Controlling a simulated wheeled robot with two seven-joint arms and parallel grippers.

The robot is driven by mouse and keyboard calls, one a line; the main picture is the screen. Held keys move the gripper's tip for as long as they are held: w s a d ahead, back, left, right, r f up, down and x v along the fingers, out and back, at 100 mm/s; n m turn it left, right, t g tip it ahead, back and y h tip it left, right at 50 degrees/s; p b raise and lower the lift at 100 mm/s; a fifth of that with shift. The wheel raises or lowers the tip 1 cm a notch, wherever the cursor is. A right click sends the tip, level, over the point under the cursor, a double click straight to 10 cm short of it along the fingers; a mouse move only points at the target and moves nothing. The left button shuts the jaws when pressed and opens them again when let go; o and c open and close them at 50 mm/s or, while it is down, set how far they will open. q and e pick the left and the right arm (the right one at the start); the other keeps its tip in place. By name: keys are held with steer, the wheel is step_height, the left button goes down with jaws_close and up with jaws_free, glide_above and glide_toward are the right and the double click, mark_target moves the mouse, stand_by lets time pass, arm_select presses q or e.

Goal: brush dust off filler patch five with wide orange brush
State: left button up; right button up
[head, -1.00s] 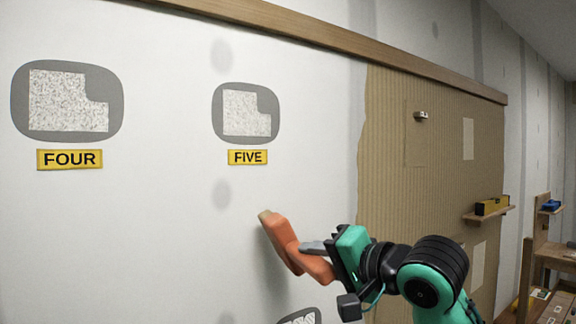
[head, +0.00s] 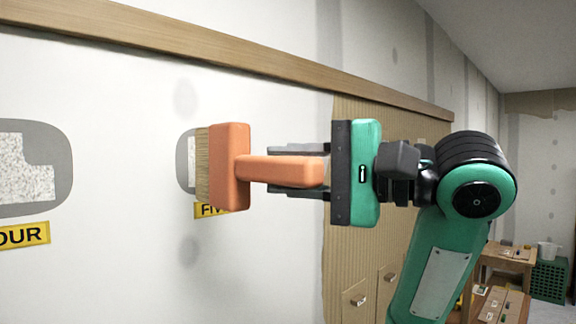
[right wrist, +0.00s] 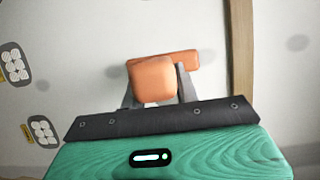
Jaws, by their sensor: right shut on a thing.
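My right gripper (head: 272,170) is shut on the handle of the wide orange brush (head: 229,168). The handle lies level, and the pale bristles (head: 202,166) point left, toward the wall. Filler patch five (head: 191,174) is mostly hidden behind the brush head; only a sliver and its grey surround (head: 182,160) show. I cannot tell whether the bristles touch it. The yellow FIVE label (head: 207,210) is partly covered by the brush. In the right wrist view, the orange handle end (right wrist: 152,78) sits between my fingers, with the brush head (right wrist: 183,61) beyond. My left gripper is not in view.
Patch four (head: 24,170) is at the far left above its yellow label (head: 22,235). A wooden rail (head: 220,50) runs along the wall above. Corrugated cardboard (head: 350,250) covers the wall right of five. A wooden table (head: 508,256) stands at far right.

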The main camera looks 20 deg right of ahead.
steer(key=shift+w+a+p, duration=0.15)
steer(key=shift+w+a, duration=0.25)
steer(key=shift+w, duration=0.6)
steer(key=shift+w+a+p, duration=0.15)
steer(key=shift+w+a, duration=0.2)
steer(key=shift+w, duration=0.65)
steer(key=shift+w+a+p, duration=0.15)
steer(key=shift+w+a, duration=0.25)
steer(key=shift+w, duration=0.6)
steer(key=shift+w+a, duration=0.25)
steer(key=shift+w, duration=0.35)
steer(key=shift+w+a, duration=0.2)
steer(key=shift+w, duration=0.4)
steer(key=shift+d, duration=0.1)
stand_by(1.3)
steer(key=shift+w+d, duration=1.3)
steer(key=shift+d, duration=2.25)
steer(key=shift+w+d, duration=1.3)
steer(key=shift+d, duration=2.25)
steer(key=shift+s+a, duration=0.25)
steer(key=shift+a, duration=0.4)
steer(key=shift+s+a, duration=0.2)
steer(key=shift+a, duration=0.45)
steer(key=shift+s+a, duration=0.25)
steer(key=shift+a, duration=0.4)
